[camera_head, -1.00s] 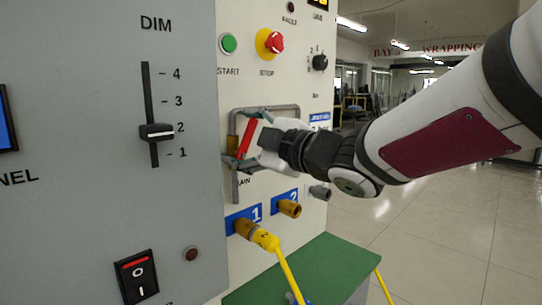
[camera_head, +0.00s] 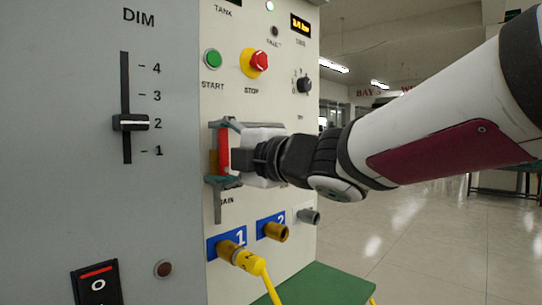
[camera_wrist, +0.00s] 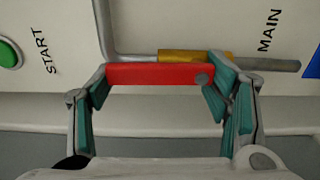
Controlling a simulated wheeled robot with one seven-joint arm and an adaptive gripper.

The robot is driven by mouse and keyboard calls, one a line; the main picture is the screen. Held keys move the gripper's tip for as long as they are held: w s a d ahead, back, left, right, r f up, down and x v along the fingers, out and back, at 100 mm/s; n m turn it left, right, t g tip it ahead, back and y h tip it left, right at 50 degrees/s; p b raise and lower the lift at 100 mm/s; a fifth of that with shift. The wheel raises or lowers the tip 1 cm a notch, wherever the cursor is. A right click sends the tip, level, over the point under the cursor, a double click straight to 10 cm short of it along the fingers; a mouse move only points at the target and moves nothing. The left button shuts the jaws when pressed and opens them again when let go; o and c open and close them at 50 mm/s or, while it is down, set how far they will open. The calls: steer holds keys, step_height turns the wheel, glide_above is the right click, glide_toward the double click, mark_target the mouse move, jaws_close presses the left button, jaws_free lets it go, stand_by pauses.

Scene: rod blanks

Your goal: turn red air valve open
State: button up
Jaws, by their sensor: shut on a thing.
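The red air valve lever (camera_head: 223,148) stands upright on the light panel, in line with the grey pipe (camera_head: 217,207). In the wrist view the red lever (camera_wrist: 150,74) runs across, parallel to the pipe (camera_wrist: 272,64), with its round pivot near the right end. The brass valve body (camera_wrist: 190,56) sits behind it. My gripper (camera_head: 224,153) is shut on the lever lengthwise, one teal-padded finger at each end. In the wrist view my gripper (camera_wrist: 160,88) has its left finger at the lever's free end and its right finger beside the pivot end.
A green start button (camera_head: 212,59), red stop button (camera_head: 260,61) and black knob (camera_head: 304,85) are above. Brass outlet 1 (camera_head: 231,250) with a yellow hose (camera_head: 252,265) and brass outlet 2 (camera_head: 275,231) are below. A green-topped surface (camera_head: 322,285) is lower right.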

steer(key=o, duration=1.7)
steer(key=v, duration=1.2)
